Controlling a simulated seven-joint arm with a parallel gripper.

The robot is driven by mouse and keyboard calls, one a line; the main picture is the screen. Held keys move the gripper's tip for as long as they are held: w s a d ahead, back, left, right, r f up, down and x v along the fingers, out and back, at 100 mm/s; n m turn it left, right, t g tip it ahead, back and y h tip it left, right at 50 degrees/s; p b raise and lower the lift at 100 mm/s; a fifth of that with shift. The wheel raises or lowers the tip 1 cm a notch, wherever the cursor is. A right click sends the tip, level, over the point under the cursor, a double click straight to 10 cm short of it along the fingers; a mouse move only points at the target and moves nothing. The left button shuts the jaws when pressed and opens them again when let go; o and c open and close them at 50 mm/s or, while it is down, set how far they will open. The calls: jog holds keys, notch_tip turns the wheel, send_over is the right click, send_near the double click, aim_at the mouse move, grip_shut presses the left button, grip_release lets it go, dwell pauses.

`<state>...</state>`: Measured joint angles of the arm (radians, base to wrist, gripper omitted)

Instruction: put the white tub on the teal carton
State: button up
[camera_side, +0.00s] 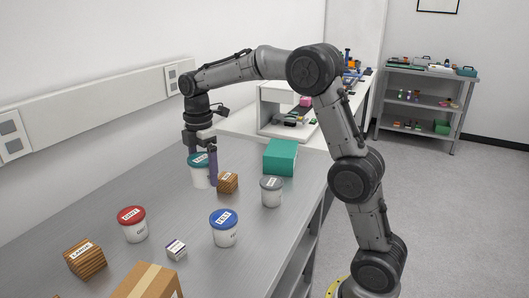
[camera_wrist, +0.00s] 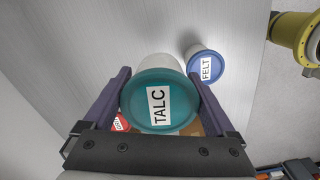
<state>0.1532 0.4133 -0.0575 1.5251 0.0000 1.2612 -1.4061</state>
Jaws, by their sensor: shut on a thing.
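My gripper (camera_side: 201,172) is shut on a white tub with a teal lid labelled TALC (camera_side: 198,177); its fingers press either side of it. In the wrist view the teal lid (camera_wrist: 158,102) fills the space between the fingers, with the white body behind it. The tub is upright at the back left of the grey bench; I cannot tell if its base touches the bench. The teal carton (camera_side: 280,157) stands on the bench to the right of my gripper, its top bare. It does not show in the wrist view.
A small wooden block (camera_side: 228,183) and a grey-lidded tub (camera_side: 271,192) stand between gripper and carton, slightly nearer the front. Red-lidded (camera_side: 132,225) and blue-lidded (camera_side: 224,229) tubs, a small box (camera_side: 176,250), a LARCH block (camera_side: 86,259) and a cardboard box (camera_side: 147,283) are in front.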

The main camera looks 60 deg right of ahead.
jog(key=shift+s+r+m, duration=0.15)
jog(key=shift+m, duration=0.45)
jog(key=s+d+r+m, duration=0.4)
jog(key=s+d+m, duration=0.45)
jog(key=d, duration=0.35)
jog(key=s+d+r+m, duration=0.3)
jog(key=s+d+m, duration=0.5)
jog(key=d, duration=0.4)
jog(key=n, duration=0.2)
send_over(287, 153)
jog(key=shift+m, duration=0.25)
jog(key=f, duration=0.8)
jog(key=shift+s+a, duration=0.3)
jog(key=shift+s, duration=0.05)
jog(key=shift+w+d+f, duration=0.25)
jog(key=shift+d+f, duration=0.05)
jog(key=shift+f, duration=0.25)
jog(key=shift+w+d+f, duration=0.1)
jog(key=shift+w+f, duration=0.05)
jog(key=shift+f, duration=1.55)
jog(key=shift+f, duration=0.15)
